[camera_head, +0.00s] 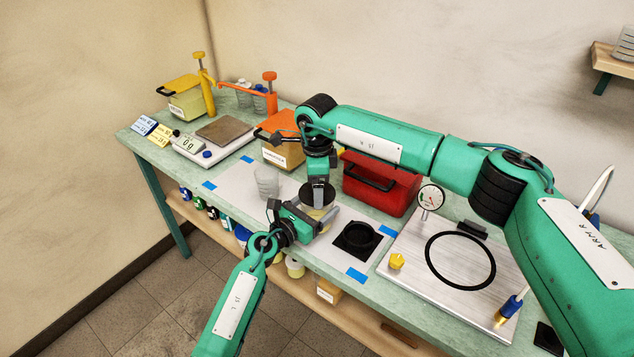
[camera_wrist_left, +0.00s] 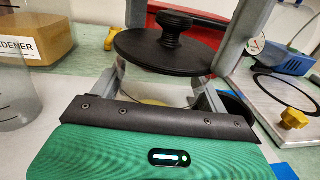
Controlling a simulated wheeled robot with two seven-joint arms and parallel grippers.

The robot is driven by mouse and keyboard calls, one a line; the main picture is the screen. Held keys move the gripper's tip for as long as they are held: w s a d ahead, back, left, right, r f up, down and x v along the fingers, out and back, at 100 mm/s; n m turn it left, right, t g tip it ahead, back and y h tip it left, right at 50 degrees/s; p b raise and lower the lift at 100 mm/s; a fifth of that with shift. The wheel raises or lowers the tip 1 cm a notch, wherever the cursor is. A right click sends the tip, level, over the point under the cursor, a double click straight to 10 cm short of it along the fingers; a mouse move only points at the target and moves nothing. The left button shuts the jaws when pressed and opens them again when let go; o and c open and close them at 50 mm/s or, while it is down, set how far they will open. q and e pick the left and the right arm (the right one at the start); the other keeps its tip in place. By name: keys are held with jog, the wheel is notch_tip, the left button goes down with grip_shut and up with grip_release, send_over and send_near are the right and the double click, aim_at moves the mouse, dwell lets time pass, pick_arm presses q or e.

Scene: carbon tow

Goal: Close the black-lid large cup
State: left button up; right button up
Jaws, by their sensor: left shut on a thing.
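The large cup (camera_head: 318,213) is clear with pale yellow contents and stands upright near the front of the bench. My left gripper (camera_head: 318,217) is shut on its side. The cup also shows in the left wrist view (camera_wrist_left: 158,92), partly hidden under the lid. The round black lid (camera_wrist_left: 160,55) with its knob (camera_wrist_left: 174,22) lies level over the cup's mouth. I cannot tell whether it is fully seated. In the head view, the lid (camera_head: 307,196) is partly covered by my right gripper (camera_head: 318,203), which points down from above. Its fingers stand apart on either side of the knob, not touching it.
An empty clear beaker (camera_head: 266,183) stands left of the cup. A black holder (camera_head: 357,239) is to its right, and a red box (camera_head: 378,184) is behind. A metal plate with a black ring (camera_head: 445,287) and a scale (camera_head: 212,148) stand farther out.

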jog(key=shift+f, duration=0.55)
dwell(0.4)
jog(key=o, duration=0.9)
notch_tip(320, 180, up, 12)
jog(key=shift+f, duration=0.1)
pick_arm(q)
jog(key=o, duration=1.4)
jog(key=shift+o, duration=0.2)
jog(key=b+v, duration=0.1)
jog(key=v, duration=1.2)
jog(key=shift+s+a, duration=0.25)
jog(key=shift+a, duration=0.1)
pick_arm(e)
jog(key=shift+f, duration=0.55)
